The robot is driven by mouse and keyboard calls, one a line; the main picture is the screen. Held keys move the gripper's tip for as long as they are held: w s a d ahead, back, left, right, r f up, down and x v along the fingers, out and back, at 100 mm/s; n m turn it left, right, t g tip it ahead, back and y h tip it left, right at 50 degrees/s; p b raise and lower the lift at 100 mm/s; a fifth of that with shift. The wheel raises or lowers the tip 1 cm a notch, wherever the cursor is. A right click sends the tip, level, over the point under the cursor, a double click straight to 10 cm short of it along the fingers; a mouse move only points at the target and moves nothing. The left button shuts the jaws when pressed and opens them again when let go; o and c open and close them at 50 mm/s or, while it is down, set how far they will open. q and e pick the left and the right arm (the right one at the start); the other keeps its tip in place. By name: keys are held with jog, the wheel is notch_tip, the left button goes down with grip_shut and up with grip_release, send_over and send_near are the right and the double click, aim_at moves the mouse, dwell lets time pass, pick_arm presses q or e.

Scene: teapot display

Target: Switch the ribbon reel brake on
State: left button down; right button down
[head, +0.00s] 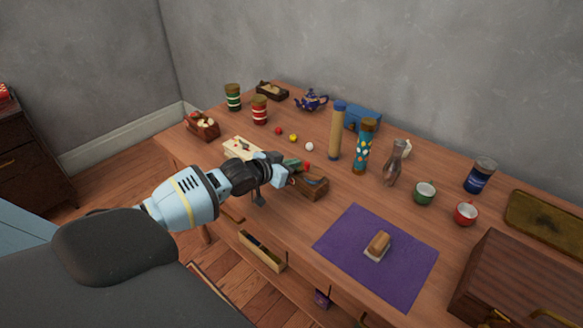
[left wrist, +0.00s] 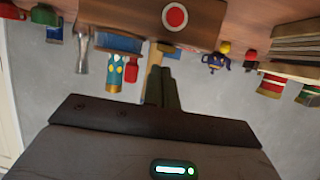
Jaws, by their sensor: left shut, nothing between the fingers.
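A small wooden box (head: 315,188) stands near the front edge of the table, partly hidden by my left gripper. In the left wrist view, which is upside down, a wooden block (left wrist: 205,32) carries a round red button with a white ring (left wrist: 175,15). I take it to be the ribbon reel brake on this box; its on or off state cannot be told. My left gripper (head: 292,164) is at the box, fingers shut and empty. In the wrist view its fingertips (left wrist: 164,70) point toward the block; contact cannot be told. My right gripper is not in view.
A pale board (head: 242,147) lies left of the gripper. Small balls, a tall tan cylinder (head: 336,134) and a teal patterned cylinder (head: 363,147) stand behind. A glass vase (head: 394,165) is to the right.

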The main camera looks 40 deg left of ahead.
pick_arm(q)
jog(key=shift+s+f, duration=0.1)
jog(key=shift+f, duration=0.45)
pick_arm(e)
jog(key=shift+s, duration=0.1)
pick_arm(q)
jog(key=shift+s+f, duration=0.15)
jog(key=shift+f, duration=0.35)
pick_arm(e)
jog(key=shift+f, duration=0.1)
